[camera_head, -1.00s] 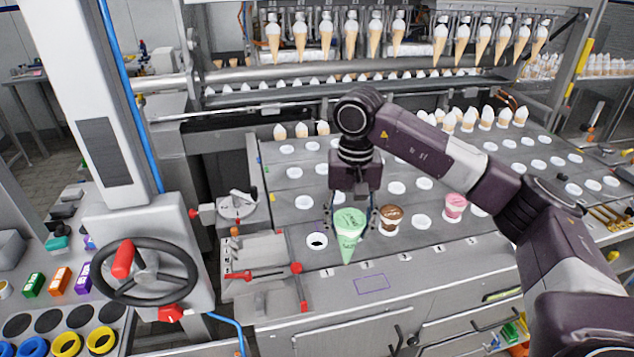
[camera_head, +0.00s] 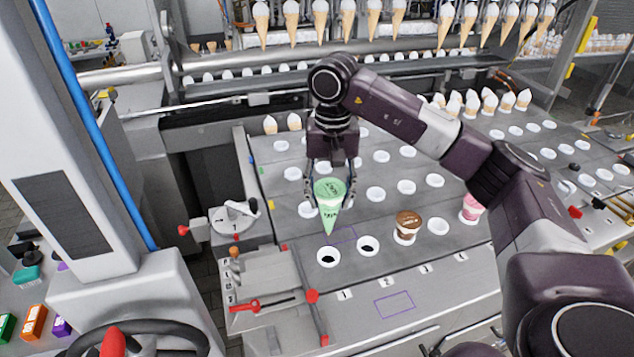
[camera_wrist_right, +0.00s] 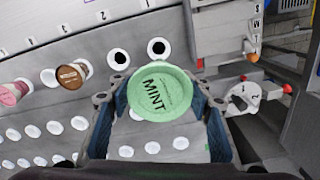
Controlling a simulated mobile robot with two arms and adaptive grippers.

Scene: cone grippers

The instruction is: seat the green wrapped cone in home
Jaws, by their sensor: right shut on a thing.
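The green wrapped cone (camera_head: 329,200) hangs point down in my right gripper (camera_head: 331,188), whose fingers close on its sides near the top. In the wrist view its round lid (camera_wrist_right: 160,95) reads MINT, between the two fingers. Its tip shows just above a white-rimmed hole (camera_head: 328,258) in the head view, apart from it. A second dark empty hole (camera_head: 368,246) lies to the right. I cannot tell which hole is home; no such label is readable. My left gripper is not in view.
A brown wrapped cone (camera_head: 406,227) and a pink one (camera_head: 472,208) stand in the same row to the right. A lever fixture with red knobs (camera_head: 265,300) is at front left. White cones hang from a rack (camera_head: 350,15) behind.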

